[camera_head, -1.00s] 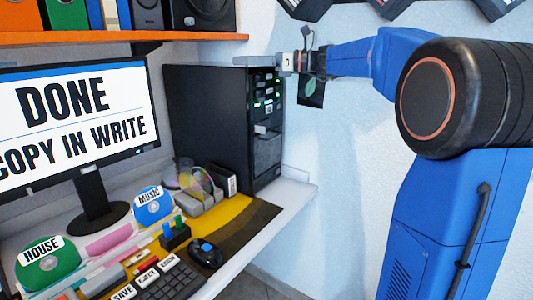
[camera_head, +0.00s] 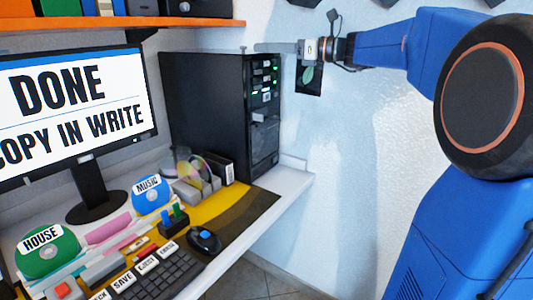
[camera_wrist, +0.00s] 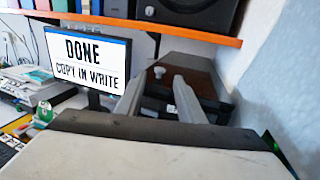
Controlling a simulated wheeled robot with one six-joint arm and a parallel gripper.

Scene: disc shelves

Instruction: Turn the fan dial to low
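The black computer tower (camera_head: 215,105) stands at the back of the desk, with several lit green indicators on its front.
An orange shelf (camera_head: 120,22) runs above the monitor (camera_head: 75,110), which reads DONE COPY IN WRITE. Discs, a keyboard (camera_head: 155,280) and a mouse (camera_head: 204,241) lie on the desk. The wall (camera_head: 350,150) stands close behind my arm.

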